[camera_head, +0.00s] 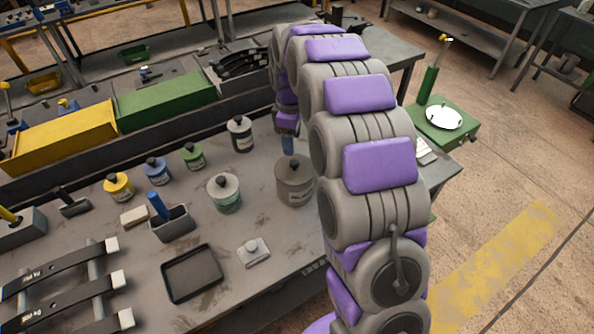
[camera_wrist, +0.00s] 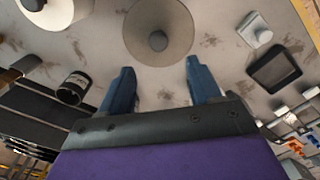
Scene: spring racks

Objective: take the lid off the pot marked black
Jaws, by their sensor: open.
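The black pot (camera_head: 240,134) stands on the grey bench. My arm hides part of the bench.
A large grey-brown pot (camera_head: 295,187) and a teal pot (camera_head: 225,198) stand nearby. Green (camera_head: 193,157), blue (camera_head: 157,173) and yellow (camera_head: 118,188) pots stand left. A black tray (camera_head: 192,273) lies nearer me.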

